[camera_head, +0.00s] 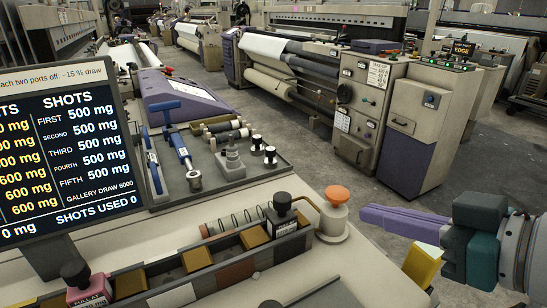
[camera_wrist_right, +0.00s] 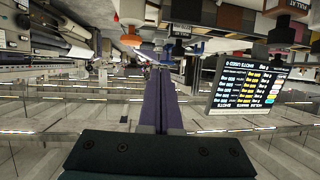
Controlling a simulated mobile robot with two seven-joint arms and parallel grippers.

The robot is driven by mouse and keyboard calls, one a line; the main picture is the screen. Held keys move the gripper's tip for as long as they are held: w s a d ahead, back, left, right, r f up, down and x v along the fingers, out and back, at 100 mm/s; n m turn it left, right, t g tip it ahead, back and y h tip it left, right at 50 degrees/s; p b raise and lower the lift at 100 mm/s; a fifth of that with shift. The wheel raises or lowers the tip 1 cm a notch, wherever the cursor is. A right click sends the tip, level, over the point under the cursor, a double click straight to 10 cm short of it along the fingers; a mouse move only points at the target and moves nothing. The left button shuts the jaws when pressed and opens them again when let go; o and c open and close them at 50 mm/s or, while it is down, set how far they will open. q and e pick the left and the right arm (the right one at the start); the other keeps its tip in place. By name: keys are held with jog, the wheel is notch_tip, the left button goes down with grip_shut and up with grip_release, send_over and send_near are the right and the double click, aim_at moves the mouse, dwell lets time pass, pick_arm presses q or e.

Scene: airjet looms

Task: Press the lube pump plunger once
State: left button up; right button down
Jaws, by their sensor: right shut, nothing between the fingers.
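The lube pump (camera_head: 333,222) stands on the right end of the bench in the head view. It has a cream body and an orange domed plunger cap (camera_head: 337,194) on top, which looks raised. The orange cap (camera_wrist_right: 131,38) also shows upside down near the top of the right wrist view. My right gripper (camera_head: 368,216) is shut and empty, with its purple fingers together, just right of the pump and a little lower than the cap in the picture. A gap shows between fingertips and pump. My left gripper is not in view.
A screen (camera_head: 65,150) at left reads "SHOTS USED 0". A tray (camera_head: 270,180) holds tools and fittings behind. A yellow block (camera_head: 422,264) sits below my right fingers.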

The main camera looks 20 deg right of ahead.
jog(key=shift+m+t+h, duration=0.7)
jog(key=shift+t+h, duration=0.2)
jog(key=d+r, duration=0.1)
jog(key=d, duration=0.1)
jog(key=d+r, duration=0.2)
jog(key=shift+w, duration=0.1)
send_over(337, 194)
jog(key=s, duration=0.1)
jog(key=f, duration=0.1)
jog(key=d+f, duration=0.1)
jog(key=shift+s+f, duration=0.1)
jog(key=shift+f, duration=0.2)
jog(key=f, duration=0.1)
jog(key=f+b, duration=0.2)
jog(key=shift+s, duration=0.25)
jog(key=shift+f+b, duration=0.35)
jog(key=shift+f, duration=0.15)
